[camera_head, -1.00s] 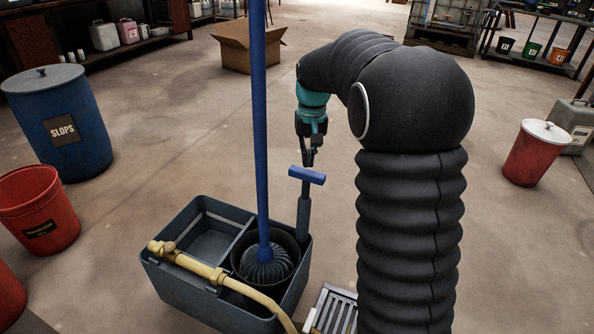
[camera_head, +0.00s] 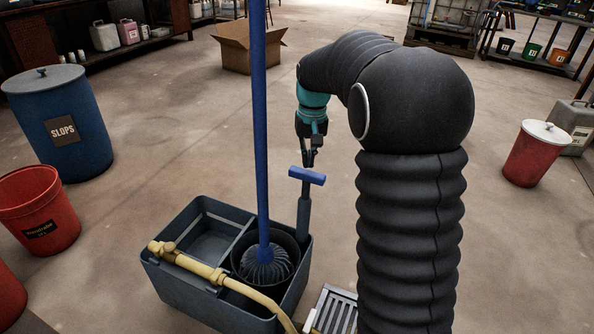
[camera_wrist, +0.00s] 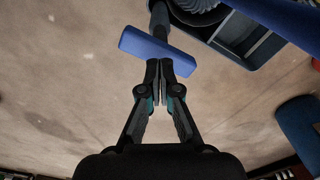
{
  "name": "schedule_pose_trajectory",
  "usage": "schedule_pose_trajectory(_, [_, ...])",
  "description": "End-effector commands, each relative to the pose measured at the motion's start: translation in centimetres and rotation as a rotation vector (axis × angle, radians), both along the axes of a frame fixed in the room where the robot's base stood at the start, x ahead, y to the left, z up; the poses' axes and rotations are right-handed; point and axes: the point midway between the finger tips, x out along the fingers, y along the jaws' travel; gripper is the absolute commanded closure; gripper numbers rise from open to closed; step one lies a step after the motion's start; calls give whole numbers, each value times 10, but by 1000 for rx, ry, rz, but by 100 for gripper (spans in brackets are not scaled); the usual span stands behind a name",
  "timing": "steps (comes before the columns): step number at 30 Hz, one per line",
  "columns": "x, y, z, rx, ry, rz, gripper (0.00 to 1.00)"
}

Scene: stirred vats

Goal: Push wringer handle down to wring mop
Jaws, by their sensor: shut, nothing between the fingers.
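The wringer handle (camera_head: 307,175) is a blue crossbar on top of a grey upright post (camera_head: 303,216) at the right side of the grey mop bucket (camera_head: 172,283). My gripper (camera_head: 309,163) is shut and empty, pointing down, with its fingertips just above or behind the crossbar. In the wrist view the closed fingertips (camera_wrist: 166,66) overlap the lower edge of the blue handle (camera_wrist: 158,47); I cannot tell whether they touch. The handle stands raised. The mop (camera_head: 262,130) has a blue pole and stands upright with its grey head (camera_head: 265,266) in the round wringer basket.
A yellow hose with a brass fitting (camera_head: 190,263) lies across the bucket's front. A floor grate (camera_head: 333,311) is beside it. A blue SLOPS drum (camera_head: 62,120), red bins and a cardboard box (camera_head: 248,47) stand around. Floor behind the bucket is clear.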

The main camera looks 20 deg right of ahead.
Motion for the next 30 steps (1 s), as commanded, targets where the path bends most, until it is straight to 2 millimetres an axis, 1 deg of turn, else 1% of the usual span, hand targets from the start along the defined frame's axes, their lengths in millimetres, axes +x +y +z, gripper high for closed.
schedule_pose_trajectory(30, [0,0,-43,0,0,0,100])
